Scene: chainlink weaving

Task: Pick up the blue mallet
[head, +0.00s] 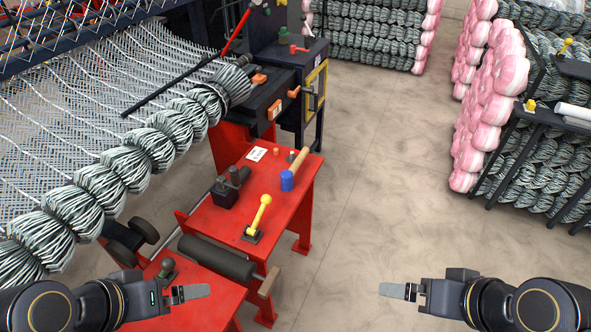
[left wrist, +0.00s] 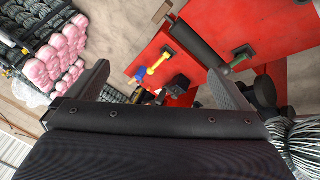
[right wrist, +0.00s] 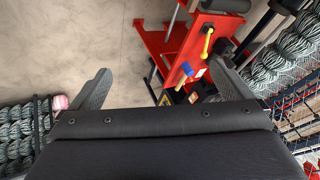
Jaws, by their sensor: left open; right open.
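The blue mallet (head: 287,180) has a blue head and a wooden handle. It lies on the far right part of the red table (head: 235,215), its handle pointing up and right in the head view. Its blue head also shows in the left wrist view (left wrist: 139,75) and the right wrist view (right wrist: 186,69). My left gripper (head: 190,293) is open and empty over the near red surface, well short of the mallet. My right gripper (head: 392,290) is open and empty above bare floor, to the right of the table and apart from the mallet.
A yellow-handled lever (head: 262,213) stands on the table near the mallet, with a black fixture (head: 226,190) to its left. A dark roller (head: 215,258) lies across the near side. Chainlink mesh (head: 80,105) fills the left. The floor (head: 390,180) to the right is clear.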

